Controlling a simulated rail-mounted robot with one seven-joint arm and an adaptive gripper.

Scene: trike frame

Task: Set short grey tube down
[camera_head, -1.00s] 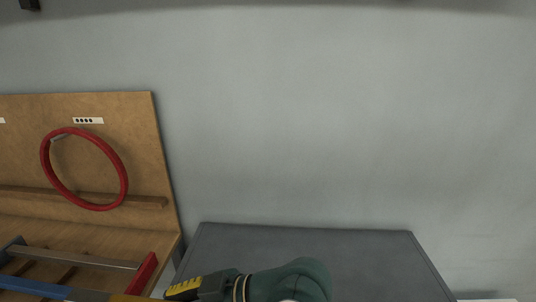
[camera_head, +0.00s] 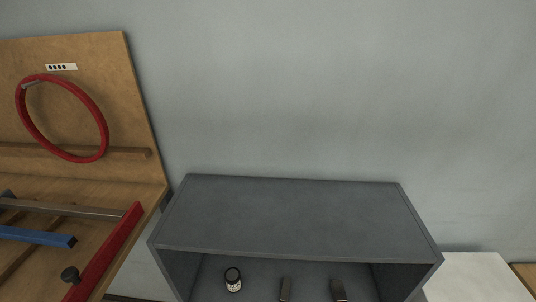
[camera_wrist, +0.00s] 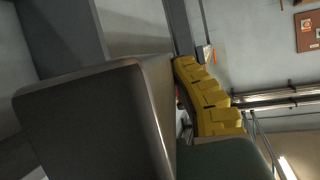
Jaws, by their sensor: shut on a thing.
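A large dark grey block with rounded corners, which looks like the short grey tube (camera_wrist: 95,125), fills the lower left of the wrist view, very close to the camera. A yellow jointed finger of my gripper (camera_wrist: 208,95) shows just right of it; the other finger is hidden. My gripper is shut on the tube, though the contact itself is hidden. In the head view neither my gripper nor the held tube shows. A longer grey tube (camera_head: 60,208) lies on the wooden bench at left, with a blue tube (camera_head: 40,237) and a red tube (camera_head: 108,250).
An open-fronted grey cabinet (camera_head: 290,215) stands in the middle, its top bare. Inside are a labelled dark jar (camera_head: 233,280) and two small upright pieces (camera_head: 285,289). A red ring (camera_head: 98,110) hangs on the wooden backboard (camera_head: 135,90). A white surface (camera_head: 470,278) is at right.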

